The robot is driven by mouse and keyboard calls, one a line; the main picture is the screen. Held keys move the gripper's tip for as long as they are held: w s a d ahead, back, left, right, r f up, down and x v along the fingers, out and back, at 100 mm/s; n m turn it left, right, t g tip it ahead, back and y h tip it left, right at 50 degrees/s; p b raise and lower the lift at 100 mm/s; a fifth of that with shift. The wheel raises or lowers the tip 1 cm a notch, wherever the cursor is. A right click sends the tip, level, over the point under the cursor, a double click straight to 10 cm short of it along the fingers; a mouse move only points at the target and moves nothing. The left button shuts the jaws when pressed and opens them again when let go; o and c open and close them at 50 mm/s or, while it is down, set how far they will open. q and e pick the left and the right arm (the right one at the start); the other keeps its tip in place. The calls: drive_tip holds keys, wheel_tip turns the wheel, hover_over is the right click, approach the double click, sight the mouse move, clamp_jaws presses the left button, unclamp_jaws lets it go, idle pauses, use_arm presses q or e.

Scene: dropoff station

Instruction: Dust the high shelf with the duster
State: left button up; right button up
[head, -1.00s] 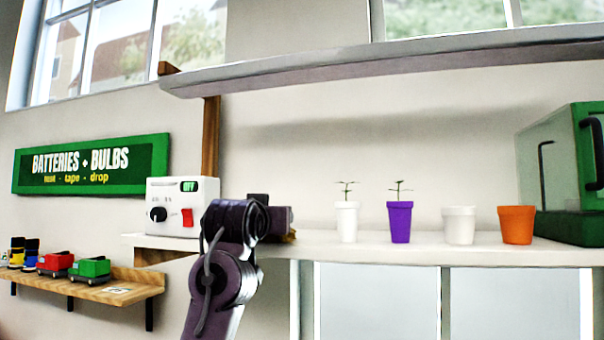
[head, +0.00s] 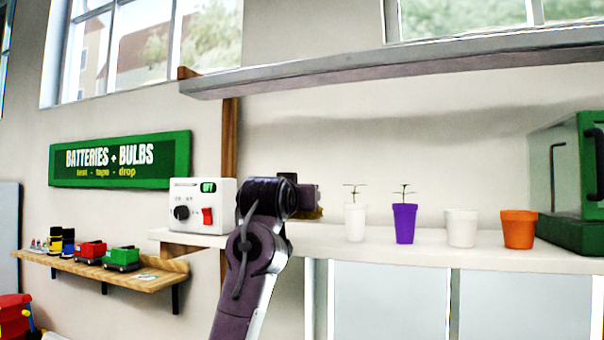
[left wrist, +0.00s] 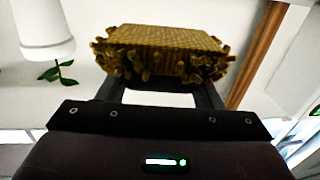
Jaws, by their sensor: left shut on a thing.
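The high shelf (head: 400,75) is a long grey board on the wall in the upper part of the head view; its top surface is not visible. My left gripper (left wrist: 160,92) is shut on the duster (left wrist: 165,48), a brown-yellow block with a shaggy fringe, in the left wrist view. In the head view my left gripper (head: 305,198) is mostly behind my own arm, and only a small bit of the duster (head: 314,213) shows. It is well below the high shelf, near the height of the lower shelf's pots. My right gripper is not in view.
The lower shelf (head: 390,245) bears a white switch box (head: 202,206), a white pot (head: 355,222) and a purple pot (head: 404,223) with seedlings, an empty-looking white pot (head: 461,228), an orange pot (head: 519,229) and a green case (head: 570,185). A wooden post (head: 229,150) stands left.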

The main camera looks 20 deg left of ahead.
use_arm(q)
drive_tip(key=shift+w+d+r, duration=0.15)
drive_tip(key=shift+d+r, duration=0.1)
drive_tip(key=shift+r, duration=0.5)
drive_tip(key=shift+w+d+r, duration=0.15)
drive_tip(key=shift+d+r, duration=0.05)
drive_tip(key=shift+r, duration=0.75)
drive_tip(key=shift+a, duration=0.15)
drive_tip(key=shift+s+a, duration=0.1)
